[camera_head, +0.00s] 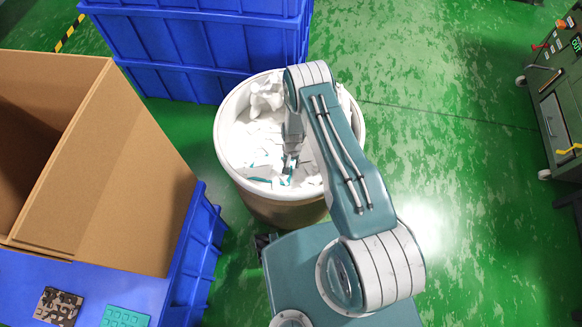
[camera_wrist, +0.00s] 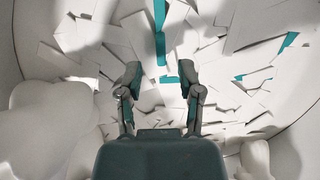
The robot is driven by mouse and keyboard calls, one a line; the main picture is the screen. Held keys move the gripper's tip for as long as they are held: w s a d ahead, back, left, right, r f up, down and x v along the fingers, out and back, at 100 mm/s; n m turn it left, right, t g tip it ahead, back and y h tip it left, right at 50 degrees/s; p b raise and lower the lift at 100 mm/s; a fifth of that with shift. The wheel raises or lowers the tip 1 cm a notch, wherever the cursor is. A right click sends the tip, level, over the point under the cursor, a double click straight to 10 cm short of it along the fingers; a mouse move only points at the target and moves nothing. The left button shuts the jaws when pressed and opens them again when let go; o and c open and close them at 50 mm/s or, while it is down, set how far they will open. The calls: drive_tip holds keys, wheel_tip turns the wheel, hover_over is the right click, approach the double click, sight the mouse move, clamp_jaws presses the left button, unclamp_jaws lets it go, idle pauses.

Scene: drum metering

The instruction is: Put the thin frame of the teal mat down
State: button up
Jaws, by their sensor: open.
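My gripper (camera_wrist: 160,78) is open, its two fingers apart, inside the drum (camera_head: 223,155) above white scraps. In the head view the gripper (camera_head: 291,150) is partly hidden by my arm. A thin teal strip (camera_wrist: 160,38), which looks like part of the frame, lies among the scraps ahead of the gap between the fingers. A short teal piece (camera_wrist: 169,79) shows between the fingertips. I cannot tell whether they join. More teal (camera_wrist: 288,42) shows at the right. A teal mat piece with cut-out shapes (camera_head: 125,317) lies on the blue surface at the lower left.
A camouflage-patterned piece (camera_head: 58,306) lies beside the teal mat piece. An open cardboard box (camera_head: 130,190) stands on the blue crate (camera_head: 203,245) left of the drum. Stacked blue crates (camera_head: 200,45) stand behind. A green machine (camera_head: 560,100) stands far right; the floor between is clear.

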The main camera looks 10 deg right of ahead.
drive_tip(key=w+r+n+t, duration=0.1)
drive_tip(key=w+r, duration=0.1)
drive_tip(key=r, duration=1.2)
drive_tip(key=w+r+t, duration=0.1)
drive_tip(key=w+r, duration=0.2)
drive_tip(key=r, duration=1.2)
drive_tip(key=s+d+r+n+t, duration=0.1)
drive_tip(key=s+r, duration=0.1)
drive_tip(key=r, duration=0.7)
drive_tip(key=s+d+r, duration=0.1)
drive_tip(key=s+r, duration=0.1)
drive_tip(key=r, duration=0.6)
drive_tip(key=s+r+n+t, duration=0.1)
drive_tip(key=s+r+t, duration=0.1)
drive_tip(key=s+r, duration=0.6)
drive_tip(key=s+d+r+n+t, duration=0.1)
drive_tip(key=s+r, duration=0.8)
drive_tip(key=s, duration=0.6)
drive_tip(key=shift+s+d+r+t+h, duration=0.25)
drive_tip(key=shift+s+d+t+h, duration=0.05)
drive_tip(key=shift+s+t, duration=0.1)
